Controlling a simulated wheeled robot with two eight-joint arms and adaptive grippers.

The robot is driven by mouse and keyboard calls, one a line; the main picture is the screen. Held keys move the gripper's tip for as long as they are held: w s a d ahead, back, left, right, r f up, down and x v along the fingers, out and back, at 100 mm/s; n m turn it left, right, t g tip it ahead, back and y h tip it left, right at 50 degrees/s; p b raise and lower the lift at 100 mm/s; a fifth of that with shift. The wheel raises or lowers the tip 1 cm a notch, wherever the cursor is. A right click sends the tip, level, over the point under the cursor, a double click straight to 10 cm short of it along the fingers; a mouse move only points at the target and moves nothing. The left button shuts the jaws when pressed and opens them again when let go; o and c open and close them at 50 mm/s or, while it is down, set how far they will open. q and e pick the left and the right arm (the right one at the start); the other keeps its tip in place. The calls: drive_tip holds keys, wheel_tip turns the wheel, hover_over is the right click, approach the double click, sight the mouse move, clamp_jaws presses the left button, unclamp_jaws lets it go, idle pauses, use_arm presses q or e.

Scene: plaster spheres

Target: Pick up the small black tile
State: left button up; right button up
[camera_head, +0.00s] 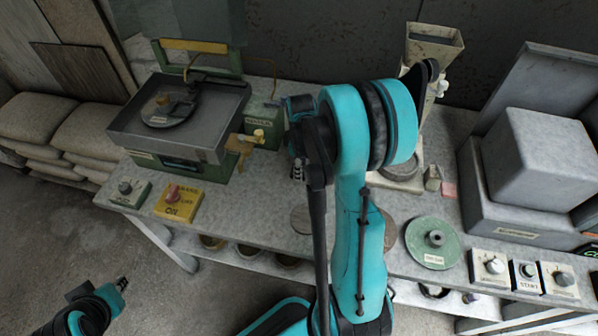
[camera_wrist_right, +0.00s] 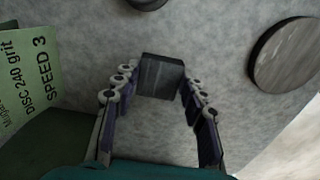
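The small black tile (camera_wrist_right: 161,77) is a dark, flat-sided block on the grey speckled bench top in the right wrist view. My right gripper (camera_wrist_right: 158,82) is open, its two fingers on either side of the tile's near end. The right finger looks very close to the tile; I cannot tell whether it touches. In the head view I cannot make out the tile, and my right arm covers much of the middle of the bench. My left gripper (camera_head: 122,284) is low at the left, away from the bench; its finger opening is unclear.
On the bench (camera_head: 270,205) stand a grey-topped machine (camera_head: 205,125), a yellow switch box (camera_head: 178,202), a green disc (camera_head: 420,243) and white switch boxes (camera_head: 492,267).

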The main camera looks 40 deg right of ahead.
drive_tip(key=shift+c, duration=1.3)
drive_tip(key=shift+r, duration=0.15)
